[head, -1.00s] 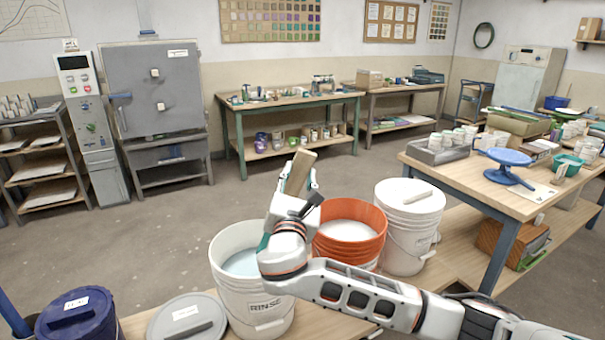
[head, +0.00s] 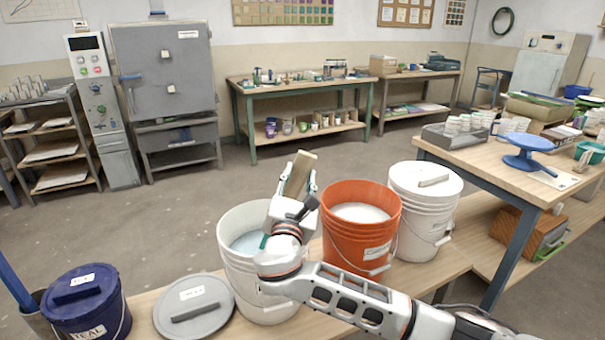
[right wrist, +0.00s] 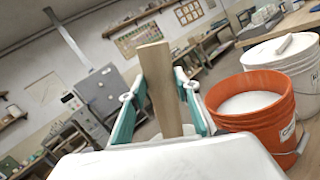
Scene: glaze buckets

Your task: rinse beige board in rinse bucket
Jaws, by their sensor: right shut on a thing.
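My right gripper (head: 293,190) is shut on the beige board (head: 300,170), which tilts up and out beyond the fingers. In the right wrist view the board (right wrist: 159,88) stands between the two teal-and-white fingers. In the head view the gripper and board appear over the right side of the white rinse bucket (head: 262,292), beside the orange bucket. The rinse bucket is open with pale blue water (head: 248,242) in it. My right arm hides part of its rim and label. The board's lower end is hidden by the gripper. My left gripper is not in view.
An orange bucket (head: 362,233) with white liquid and a lidded white bucket (head: 425,205) stand to the right. A grey lid (head: 196,318) and a dark blue lidded bucket (head: 88,312) are at left. A worktable (head: 500,172) stands at right.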

